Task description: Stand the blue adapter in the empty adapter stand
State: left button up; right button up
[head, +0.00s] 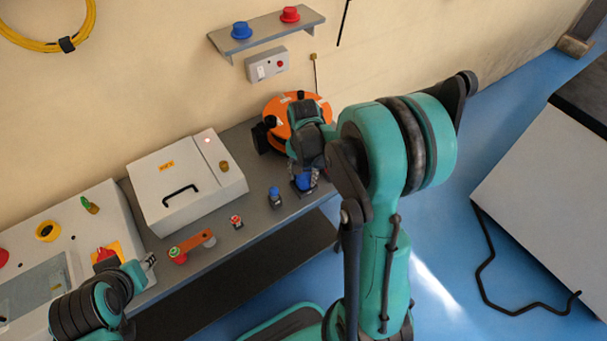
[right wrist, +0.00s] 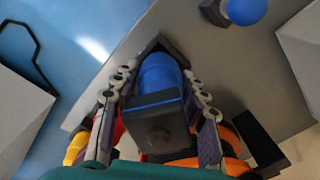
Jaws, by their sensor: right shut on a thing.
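My right gripper (head: 304,184) points down at the right end of the grey bench. It is shut on the blue adapter (head: 303,181). In the right wrist view the blue adapter (right wrist: 160,78) sits between both fingers, with its dark square end towards the camera. A dark base corner (right wrist: 160,43), seemingly an adapter stand, shows just beyond the adapter; I cannot tell whether the adapter is seated in it. Another blue-topped piece (head: 274,193) stands in a dark holder to the left. My left gripper (head: 148,262) is over the bench's left part; its opening is unclear.
A red-topped piece (head: 236,220) and an orange bar with a green-and-red knob (head: 192,245) are on the bench (head: 255,215). A white box with a black handle (head: 187,185) stands behind. An orange disc machine (head: 285,110) is close behind my right gripper.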

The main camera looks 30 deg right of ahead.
jog(key=shift+f+b, duration=0.55)
jog(key=shift+f, duration=0.15)
jog(key=o, duration=1.4)
jog(key=shift+c, duration=0.2)
notch_tip(320, 180, up, 12)
jog(key=shift+r, duration=0.1)
